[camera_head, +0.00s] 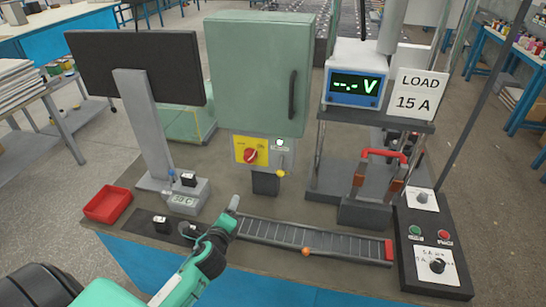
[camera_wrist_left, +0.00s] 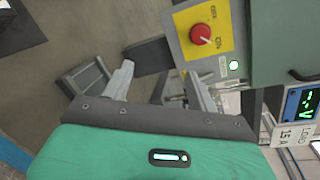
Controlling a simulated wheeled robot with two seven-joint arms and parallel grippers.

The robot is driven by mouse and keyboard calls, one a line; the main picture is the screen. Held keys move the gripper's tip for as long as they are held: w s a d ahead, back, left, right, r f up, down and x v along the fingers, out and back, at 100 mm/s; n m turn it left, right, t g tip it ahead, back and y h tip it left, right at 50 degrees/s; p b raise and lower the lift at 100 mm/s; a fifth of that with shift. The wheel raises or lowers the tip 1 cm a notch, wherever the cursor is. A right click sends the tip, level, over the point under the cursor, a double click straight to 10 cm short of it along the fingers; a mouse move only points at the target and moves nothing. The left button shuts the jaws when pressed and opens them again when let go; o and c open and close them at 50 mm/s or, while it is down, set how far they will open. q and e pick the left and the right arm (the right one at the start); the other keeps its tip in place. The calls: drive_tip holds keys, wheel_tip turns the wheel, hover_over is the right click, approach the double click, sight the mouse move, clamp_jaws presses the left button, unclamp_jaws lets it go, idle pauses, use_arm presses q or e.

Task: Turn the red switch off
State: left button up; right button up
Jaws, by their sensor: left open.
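The red switch (camera_head: 250,155) is a round knob on a yellow plate (camera_head: 240,145) on the grey panel under the green cabinet. In the left wrist view the red switch (camera_wrist_left: 201,34) is at the upper right, with small labels around it; its pale mark seems to point toward the lower-right label. My left gripper (camera_head: 234,204) is below and in front of the switch, above the bench, apart from it. In the left wrist view my left gripper (camera_wrist_left: 160,72) has its fingers spread with nothing between them. My right gripper is not in view.
The green cabinet (camera_head: 255,70) overhangs the panel. A monitor (camera_head: 135,65) on a post stands to the left, with a red tray (camera_head: 108,204) below. A slotted rail (camera_head: 300,237) crosses the bench front. A red-handled device (camera_head: 375,180) and control box (camera_head: 435,240) stand right.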

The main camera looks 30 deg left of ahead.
sight(249, 160)
use_arm(q)
drive_tip(key=w+a+r+m+t, duration=0.1)
drive_tip(key=w+m, duration=0.1)
drive_tip(key=w, duration=0.3)
drive_tip(key=w+a+r+m+p, duration=0.1)
drive_tip(key=w+r+m, duration=0.1)
drive_tip(key=w, duration=0.4)
drive_tip(key=w+a+r+m+t+h+p, duration=0.1)
drive_tip(key=w+m, duration=0.1)
drive_tip(key=w, duration=0.4)
drive_tip(key=shift+w+r+t, duration=0.25)
drive_tip(key=shift+r+t, duration=0.05)
drive_tip(key=shift+r, duration=0.1)
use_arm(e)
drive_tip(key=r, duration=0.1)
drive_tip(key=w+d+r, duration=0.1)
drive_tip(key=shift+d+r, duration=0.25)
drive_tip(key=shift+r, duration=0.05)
use_arm(q)
drive_tip(key=c, duration=1)
